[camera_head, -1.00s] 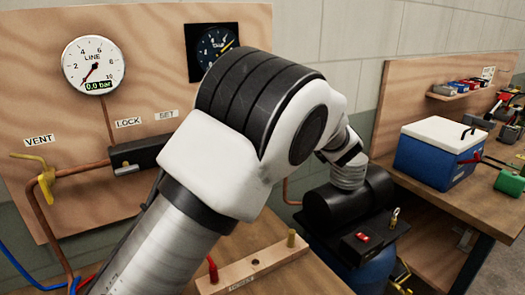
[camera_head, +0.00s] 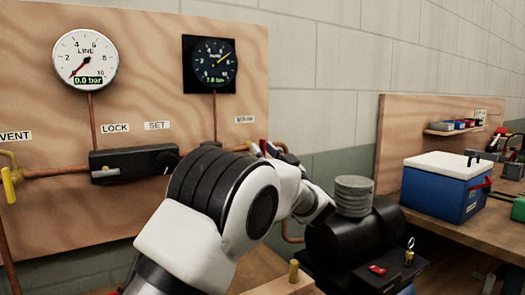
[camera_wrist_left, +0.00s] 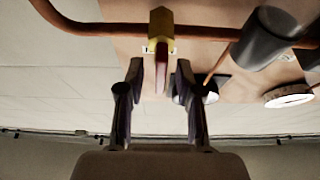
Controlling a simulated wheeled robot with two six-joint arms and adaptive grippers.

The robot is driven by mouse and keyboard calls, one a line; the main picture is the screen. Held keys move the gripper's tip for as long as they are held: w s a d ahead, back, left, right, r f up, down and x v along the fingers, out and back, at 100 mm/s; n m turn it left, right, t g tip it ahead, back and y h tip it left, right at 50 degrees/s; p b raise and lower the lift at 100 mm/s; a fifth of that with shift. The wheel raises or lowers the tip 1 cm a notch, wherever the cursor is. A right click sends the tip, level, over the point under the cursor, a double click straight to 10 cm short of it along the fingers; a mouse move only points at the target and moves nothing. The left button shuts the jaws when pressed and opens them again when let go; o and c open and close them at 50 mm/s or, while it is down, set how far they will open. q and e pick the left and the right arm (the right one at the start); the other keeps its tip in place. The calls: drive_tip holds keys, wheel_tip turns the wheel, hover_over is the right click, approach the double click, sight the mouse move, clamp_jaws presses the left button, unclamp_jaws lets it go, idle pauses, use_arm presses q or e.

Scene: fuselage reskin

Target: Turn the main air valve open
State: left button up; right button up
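The main air valve is on the copper pipe at the right edge of the wooden board, under a small, hard-to-read label. In the left wrist view its yellow brass body (camera_wrist_left: 160,24) sits on the pipe, with a red lever (camera_wrist_left: 161,65) pointing toward the gripper. My left gripper (camera_wrist_left: 160,78) is open, with one finger on each side of the lever and gaps still visible. In the head view the gripper (camera_head: 268,150) is at the valve, partly hidden by my own arm; a bit of red shows there. My right gripper is not in view.
The board carries a line gauge (camera_head: 85,59) reading 0.0 bar, a dark gauge (camera_head: 211,63), a black lock/set regulator (camera_head: 133,163) and a yellow vent valve (camera_head: 10,185). A black compressor (camera_head: 345,240) stands right of my arm. A blue-white cooler (camera_head: 445,187) sits on the right bench.

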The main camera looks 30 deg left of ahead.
use_arm(q)
drive_tip(key=shift+w+a+r, duration=0.25)
drive_tip(key=shift+w+a, duration=0.05)
drive_tip(key=shift+a, duration=0.15)
drive_tip(key=shift+d, duration=0.1)
clamp_jaws()
